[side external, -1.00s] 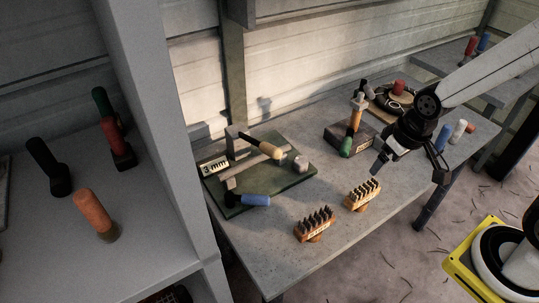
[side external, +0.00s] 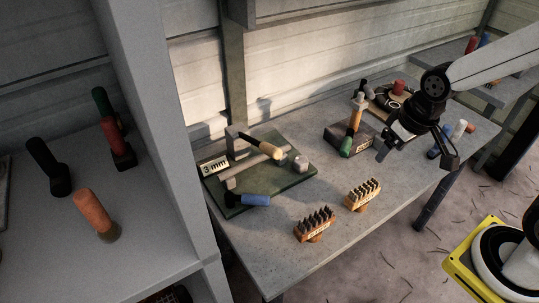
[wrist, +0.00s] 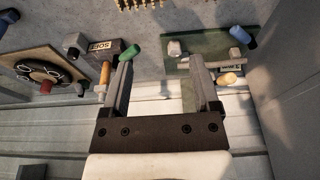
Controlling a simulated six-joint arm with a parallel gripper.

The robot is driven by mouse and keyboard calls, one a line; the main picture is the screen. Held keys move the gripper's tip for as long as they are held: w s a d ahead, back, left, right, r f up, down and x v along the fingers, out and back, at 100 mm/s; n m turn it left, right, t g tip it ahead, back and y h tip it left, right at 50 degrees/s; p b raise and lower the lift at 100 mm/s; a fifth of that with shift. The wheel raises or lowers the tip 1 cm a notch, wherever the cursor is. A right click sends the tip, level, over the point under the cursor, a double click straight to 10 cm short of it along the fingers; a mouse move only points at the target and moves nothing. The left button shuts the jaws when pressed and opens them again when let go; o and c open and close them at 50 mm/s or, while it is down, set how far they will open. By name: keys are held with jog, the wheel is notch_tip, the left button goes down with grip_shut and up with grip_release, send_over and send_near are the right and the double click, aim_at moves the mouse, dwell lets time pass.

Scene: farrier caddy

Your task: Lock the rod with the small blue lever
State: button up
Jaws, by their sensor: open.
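A green plate (side external: 292,181) on the bench carries a metal fixture with a grey bar (side external: 242,173) across it. The small blue lever (side external: 256,200) lies low at the plate's front edge. A longer lever with a cream handle (side external: 271,150) slants above the bar, beside a grey block (side external: 300,163). In the wrist view the blue lever (wrist: 240,34) and cream handle (wrist: 228,78) are at the upper right. My gripper (side external: 416,154) is open and empty, right of the plate and well apart from it.
A dark box with an orange-and-green-handled tool (side external: 353,130) stands between my gripper and the plate. Two wooden racks (side external: 315,226) (side external: 363,195) sit near the front edge. A "3 mm" sign (side external: 214,165) stands at the plate's back left. A grey shelf post rises left of the bench.

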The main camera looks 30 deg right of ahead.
jog(key=r, duration=0.2)
jog(key=n+g+h, duration=0.1)
jog(key=n, duration=0.9)
send_over(257, 198)
jog(key=s, duration=0.1)
notch_tip(257, 198, down, 15)
jog(key=shift+a+f, duration=0.45)
jog(key=shift+f, duration=0.25)
jog(key=shift+f, duration=0.1)
jog(key=shift+w+d+f, duration=0.15)
jog(key=shift+w+f, duration=0.05)
jog(key=shift+f, duration=1.05)
jog(key=shift+w+d+f, duration=0.15)
jog(key=shift+d+f, duration=0.05)
jog(key=shift+f, duration=1)
jog(key=shift+w+d+f, duration=0.15)
jog(key=shift+w+f, duration=0.05)
jog(key=shift+f, duration=1.05)
